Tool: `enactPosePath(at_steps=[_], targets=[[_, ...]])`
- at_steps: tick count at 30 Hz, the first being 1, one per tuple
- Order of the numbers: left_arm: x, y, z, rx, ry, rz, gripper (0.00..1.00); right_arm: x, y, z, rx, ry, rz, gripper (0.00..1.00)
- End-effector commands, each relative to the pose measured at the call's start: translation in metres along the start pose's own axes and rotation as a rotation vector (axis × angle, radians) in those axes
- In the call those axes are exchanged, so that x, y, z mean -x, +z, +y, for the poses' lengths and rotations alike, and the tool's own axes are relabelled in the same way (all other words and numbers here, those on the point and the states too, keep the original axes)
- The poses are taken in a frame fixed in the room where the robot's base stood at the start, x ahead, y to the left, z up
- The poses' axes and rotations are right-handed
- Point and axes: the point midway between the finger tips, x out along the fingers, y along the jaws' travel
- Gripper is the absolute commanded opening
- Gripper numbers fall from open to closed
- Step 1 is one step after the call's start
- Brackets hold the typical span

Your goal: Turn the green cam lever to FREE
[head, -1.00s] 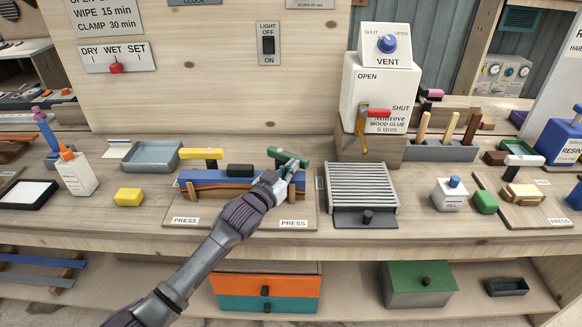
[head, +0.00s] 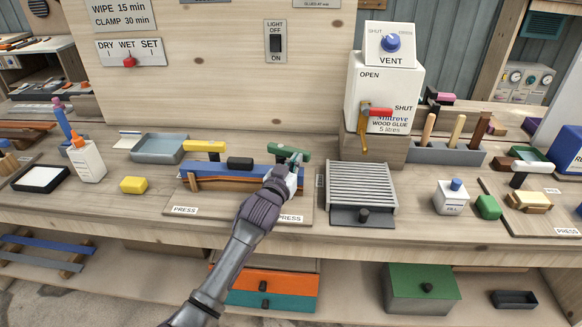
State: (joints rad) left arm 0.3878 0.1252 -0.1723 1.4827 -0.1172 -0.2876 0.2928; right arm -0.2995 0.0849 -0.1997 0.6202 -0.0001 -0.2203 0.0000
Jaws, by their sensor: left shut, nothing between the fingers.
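The green cam lever (head: 288,152) sits at the right end of the clamping press on the bench. It lies roughly level, slanting slightly down to the right. My left gripper (head: 294,163) is shut and empty at the right part of the lever, in front of it; whether it touches the lever I cannot tell. My gripper and wrist hide the press's right end below the lever. No FREE marking is readable. The yellow cam lever (head: 205,147) is at the press's left end. My right gripper is not in view.
A blue and wooden laminated strip (head: 215,180) lies in the press, with a black block (head: 240,163) behind it. The glue container (head: 385,95) is behind. A yellow block (head: 134,185) lies to the left.

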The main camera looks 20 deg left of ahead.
Motion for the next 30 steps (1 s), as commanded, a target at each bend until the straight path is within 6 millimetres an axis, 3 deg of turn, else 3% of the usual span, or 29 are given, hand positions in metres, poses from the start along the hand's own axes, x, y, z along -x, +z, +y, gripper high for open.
enactPosePath(at_steps=[8, 17, 30], targets=[[-0.011, 0.0, 0.005, -0.001, -0.048, 0.001, 0.0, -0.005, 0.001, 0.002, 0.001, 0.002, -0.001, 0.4], [-0.019, 0.0, 0.008, 0.0, -0.047, 0.001, 0.0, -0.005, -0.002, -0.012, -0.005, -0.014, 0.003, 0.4], [-0.022, -0.001, 0.009, -0.001, -0.047, 0.002, 0.0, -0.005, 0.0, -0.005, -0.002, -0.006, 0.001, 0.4]])
